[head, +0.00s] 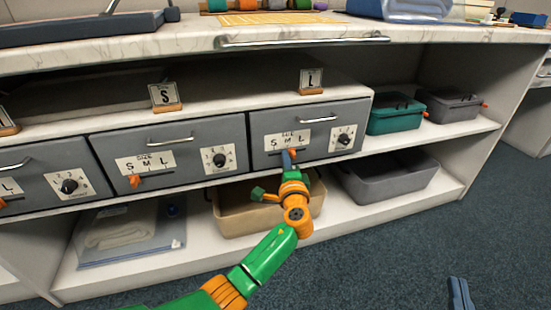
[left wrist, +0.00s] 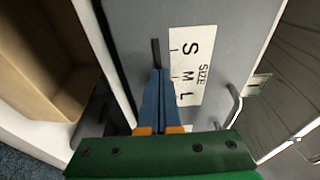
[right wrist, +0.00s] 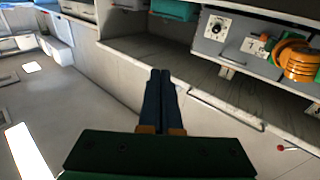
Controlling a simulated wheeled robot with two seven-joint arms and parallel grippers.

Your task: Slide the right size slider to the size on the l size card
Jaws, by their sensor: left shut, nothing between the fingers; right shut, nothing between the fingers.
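The right drawer (head: 350,118) has a white S M L size plate (head: 270,143), also in the left wrist view (left wrist: 187,50). Its orange slider (head: 293,153) shows beside my left gripper's tips, between below M and L; the fingers partly hide it, so its exact setting and contact are unclear. The L size card (head: 311,80) stands upright in a wooden holder above that drawer. My left gripper (head: 286,157) is shut and empty, its blue fingertips (left wrist: 157,73) at the plate's slot. My right gripper (head: 458,285) is shut and empty, low over the floor, away from the drawers.
The middle drawer (head: 187,135) has its own slider (head: 135,181) and dial, with an S card (head: 164,96) above. A teal bin (head: 395,115) and grey bins sit to the right. The floor at right is open.

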